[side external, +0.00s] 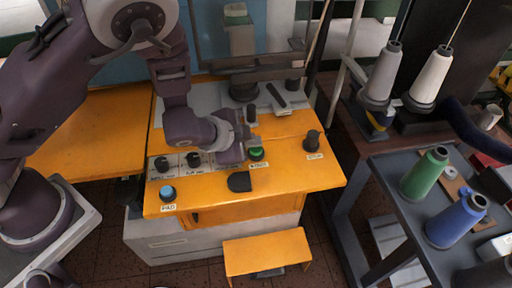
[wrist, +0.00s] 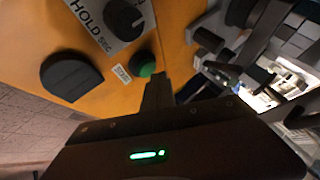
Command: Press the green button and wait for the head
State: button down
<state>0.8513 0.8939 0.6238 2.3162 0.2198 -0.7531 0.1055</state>
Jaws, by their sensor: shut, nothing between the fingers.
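The green button (side external: 256,153) sits on the orange panel, next to a small white label. It also shows in the wrist view (wrist: 144,64), just beyond my fingers and partly behind them. My gripper (side external: 251,138) is shut and empty, close beside the button; it shows in the wrist view (wrist: 158,85) too. I cannot tell whether the fingertips touch the button. A machine with grey upright and horizontal parts (side external: 262,75) stands at the back of the orange panel (side external: 290,180). I cannot tell which part is the head.
A blue button (side external: 167,193), a dark button (side external: 312,142), black knobs (side external: 193,159) and a dark rounded piece (side external: 239,182) share the panel. Thread cones stand to the right, including a green (side external: 423,174) and a blue one (side external: 457,220). An orange step (side external: 267,251) is in front.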

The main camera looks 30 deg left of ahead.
aim_at(253, 151)
jog(key=shift+f, duration=0.6)
dwell(0.7)
jog(key=shift+r, duration=0.9)
jog(key=shift+r, duration=0.1)
jog(key=shift+r, duration=2.45)
